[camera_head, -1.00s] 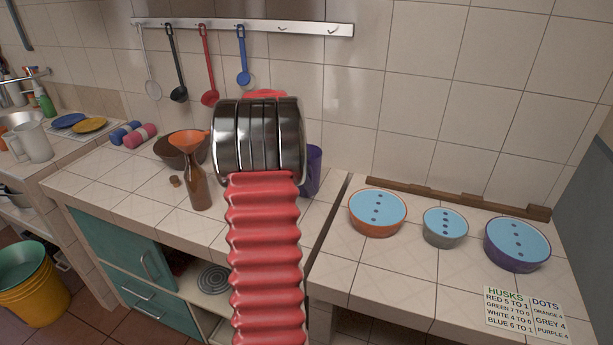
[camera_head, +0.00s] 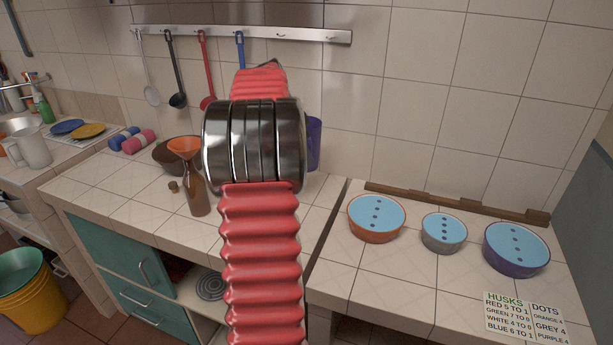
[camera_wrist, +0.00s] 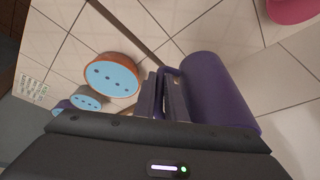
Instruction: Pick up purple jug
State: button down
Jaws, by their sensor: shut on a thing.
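The purple jug (camera_wrist: 215,92) fills the middle right of the wrist view, tilted in that picture. My gripper (camera_wrist: 165,90) is shut on its handle, with the jug body to the right of the fingers. In the head view only a strip of the purple jug (camera_head: 314,143) shows, to the right of my arm's metal joint. My arm hides the rest of it there, and the fingers are hidden too. The jug's base is not clearly seen, so I cannot tell whether it touches the counter.
An orange bowl (camera_head: 377,232), a grey bowl (camera_head: 443,246) and a purple bowl (camera_head: 514,263) with blue tops stand on the right counter. A brown bottle (camera_head: 197,192) with an orange funnel (camera_head: 185,147) stands left of my arm. Utensils hang from a wall rack (camera_head: 300,36).

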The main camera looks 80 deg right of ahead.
aim_at(308, 140)
notch_tip(308, 140, up, 6)
jog(key=shift+r, duration=0.1)
dwell(0.5)
jog(key=c, duration=2.4)
grip_release()
grip_shut()
